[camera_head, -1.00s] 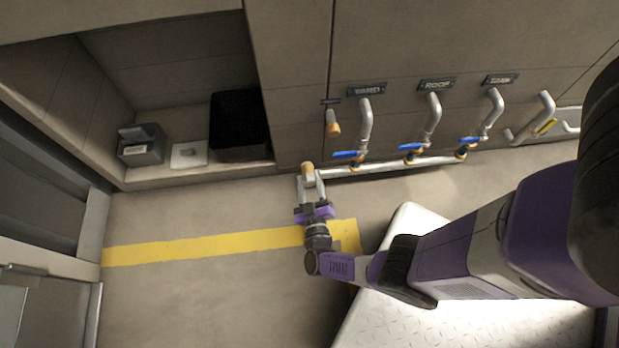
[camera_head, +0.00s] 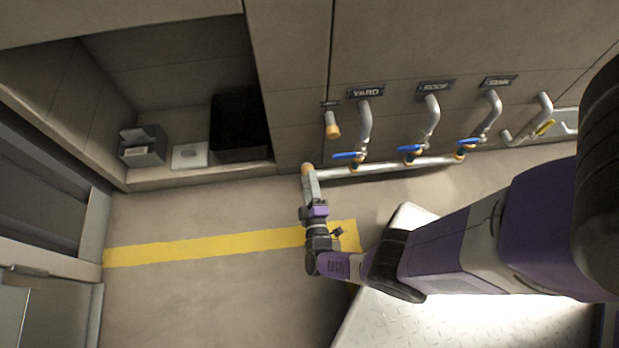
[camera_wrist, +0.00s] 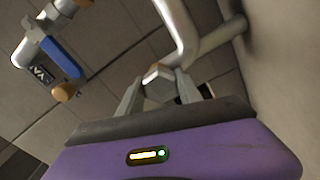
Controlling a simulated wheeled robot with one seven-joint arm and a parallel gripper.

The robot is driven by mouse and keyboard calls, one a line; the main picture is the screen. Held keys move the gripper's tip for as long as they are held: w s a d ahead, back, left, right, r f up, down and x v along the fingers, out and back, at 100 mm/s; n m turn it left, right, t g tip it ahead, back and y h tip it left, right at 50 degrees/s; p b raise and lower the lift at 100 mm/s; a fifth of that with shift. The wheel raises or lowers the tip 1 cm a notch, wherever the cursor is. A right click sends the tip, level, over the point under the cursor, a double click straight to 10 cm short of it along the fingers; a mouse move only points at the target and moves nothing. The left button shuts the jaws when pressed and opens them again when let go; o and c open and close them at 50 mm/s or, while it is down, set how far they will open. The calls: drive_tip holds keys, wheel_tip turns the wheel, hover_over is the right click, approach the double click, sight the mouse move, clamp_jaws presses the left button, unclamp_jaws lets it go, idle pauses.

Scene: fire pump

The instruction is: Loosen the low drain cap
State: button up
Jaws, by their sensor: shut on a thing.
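The low drain cap (camera_head: 307,167) is a tan-brass cap on the left end of the low horizontal pipe, near the floor. In the wrist view the cap (camera_wrist: 157,76) shows a hexagonal end face between my two fingers. My gripper (camera_head: 309,178) is shut on it, reaching it from the near side. In the head view the fingers are seen nearly edge-on and overlap each other. In the wrist view my gripper (camera_wrist: 157,88) has one finger on each side of the cap. Whether the cap has turned on its pipe cannot be told.
Blue-handled valves (camera_head: 348,156) sit along the horizontal pipe (camera_head: 390,166), under pipes labelled YARD and ROOF. Another brass-tipped stub (camera_head: 333,130) hangs just above. An open recess at left holds a grey box (camera_head: 143,150) and a black bin (camera_head: 240,125). The floor around the yellow stripe (camera_head: 200,247) is clear.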

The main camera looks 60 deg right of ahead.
drive_tip(key=shift+a+f+n, duration=0.1)
drive_tip(key=shift+n, duration=0.3)
drive_tip(key=o, duration=1.4)
drive_tip(key=shift+c, duration=0.2)
drive_tip(key=shift+a, duration=0.1)
drive_tip(key=v, duration=0.7)
drive_tip(key=shift+s+a+p, duration=0.2)
drive_tip(key=shift+s+p, duration=0.1)
